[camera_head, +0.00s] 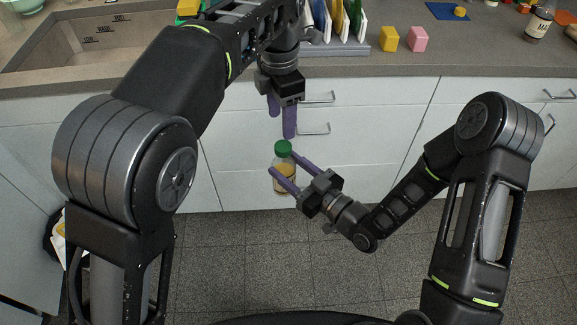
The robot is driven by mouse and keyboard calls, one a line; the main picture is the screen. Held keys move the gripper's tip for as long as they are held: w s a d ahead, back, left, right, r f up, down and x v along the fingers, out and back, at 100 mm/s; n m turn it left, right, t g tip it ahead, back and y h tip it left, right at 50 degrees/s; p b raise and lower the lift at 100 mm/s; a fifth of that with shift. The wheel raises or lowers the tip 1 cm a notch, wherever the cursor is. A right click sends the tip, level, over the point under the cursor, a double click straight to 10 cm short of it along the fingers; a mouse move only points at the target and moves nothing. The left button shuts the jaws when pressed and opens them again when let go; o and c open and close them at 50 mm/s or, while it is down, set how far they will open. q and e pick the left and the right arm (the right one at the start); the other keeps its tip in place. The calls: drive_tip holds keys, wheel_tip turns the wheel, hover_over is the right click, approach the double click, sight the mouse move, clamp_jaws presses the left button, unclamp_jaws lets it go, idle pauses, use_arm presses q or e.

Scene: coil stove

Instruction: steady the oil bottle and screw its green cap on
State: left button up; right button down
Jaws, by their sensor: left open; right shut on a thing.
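My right gripper (280,170) is shut on the oil bottle (286,186), its purple fingers on either side of the bottle's upper part. The bottle is roughly upright, clear with amber oil low in it, held in front of the white cabinet fronts. The green cap (283,148) sits on the bottle's top; I cannot tell how tightly it is seated. My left gripper (282,127) is open and points down, just above the cap, with its fingers apart from it.
The grey counter (420,58) runs across the back with a sink (110,45) at left. Drawer handles (318,97) stick out behind the grippers.

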sight(283, 146)
use_arm(q)
drive_tip(key=shift+s+d, duration=0.1)
idle(0.3)
drive_tip(key=shift+f, duration=4)
drive_tip(key=shift+c, duration=0.4)
clamp_jaws()
